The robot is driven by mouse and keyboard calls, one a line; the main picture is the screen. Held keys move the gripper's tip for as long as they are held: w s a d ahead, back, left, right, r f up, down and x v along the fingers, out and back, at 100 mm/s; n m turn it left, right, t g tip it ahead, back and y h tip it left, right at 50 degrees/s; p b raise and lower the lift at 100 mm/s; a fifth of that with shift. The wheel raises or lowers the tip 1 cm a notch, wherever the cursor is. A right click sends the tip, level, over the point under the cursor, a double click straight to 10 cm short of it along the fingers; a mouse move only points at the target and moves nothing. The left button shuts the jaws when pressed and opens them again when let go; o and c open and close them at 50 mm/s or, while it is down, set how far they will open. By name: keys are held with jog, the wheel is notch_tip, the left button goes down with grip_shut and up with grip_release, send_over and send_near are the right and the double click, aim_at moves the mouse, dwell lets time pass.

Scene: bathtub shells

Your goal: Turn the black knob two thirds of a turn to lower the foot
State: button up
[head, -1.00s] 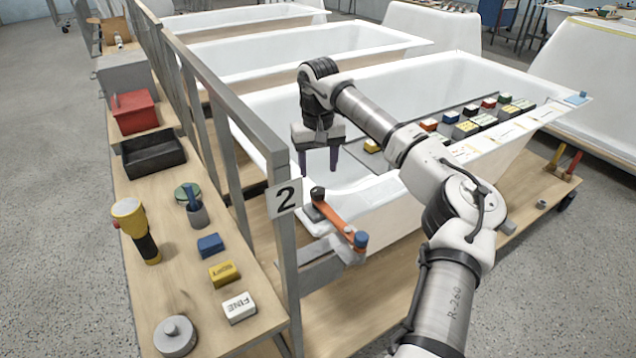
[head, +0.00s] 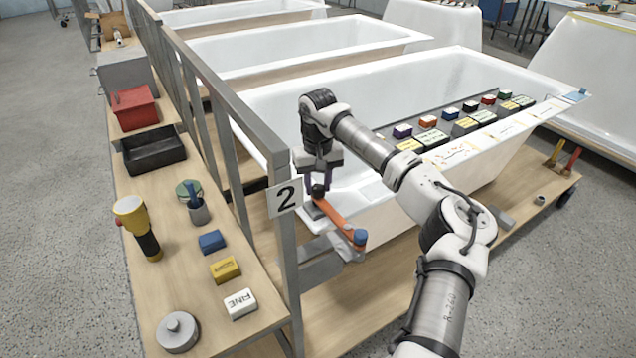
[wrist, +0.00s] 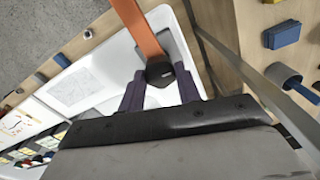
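In the wrist view the knob (wrist: 160,74) is a dark, faceted cap at the end of the orange bar (wrist: 137,28). My gripper (head: 317,184) is low over the knob, pointing down. Its dark purple fingers (wrist: 161,86) are apart, one on each side of the knob. Whether either finger touches it I cannot tell. The foot is not clearly visible. A blue cap (head: 361,238) is at the bar's other end.
The white tub (head: 480,85) carries a row of coloured blocks on a tray. The side bench (head: 180,275) holds a yellow-black tool (head: 137,228), a cup and several small blocks.

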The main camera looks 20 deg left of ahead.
jog(key=shift+c, duration=1.4)
